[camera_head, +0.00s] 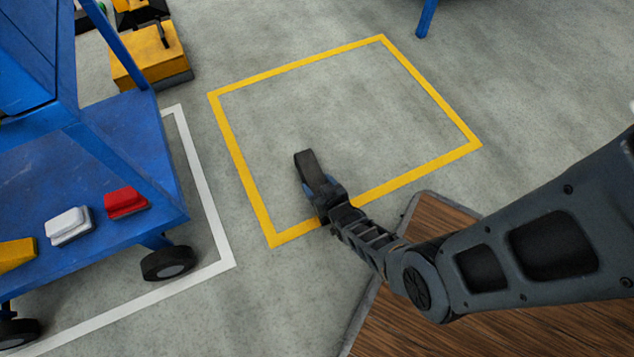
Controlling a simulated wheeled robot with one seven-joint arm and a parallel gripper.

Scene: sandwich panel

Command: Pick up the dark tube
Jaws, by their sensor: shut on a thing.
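My gripper (322,192) is at the end of my arm, near the lower side of the yellow floor square. It is shut on the dark tube (306,163), whose dark end juts out beyond the fingers toward the upper left. The rest of the tube is hidden by the gripper. A small bit of blue shows at the left side of the gripper. I cannot tell how high the tube is above the floor.
A blue wheeled cart (120,130) stands at the left, with a red block (126,203), a white block (68,226) and a yellow block (16,252) on its shelf. A yellow machine (148,55) is behind it. A wooden-topped surface (440,222) is at lower right. The taped square's middle is clear.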

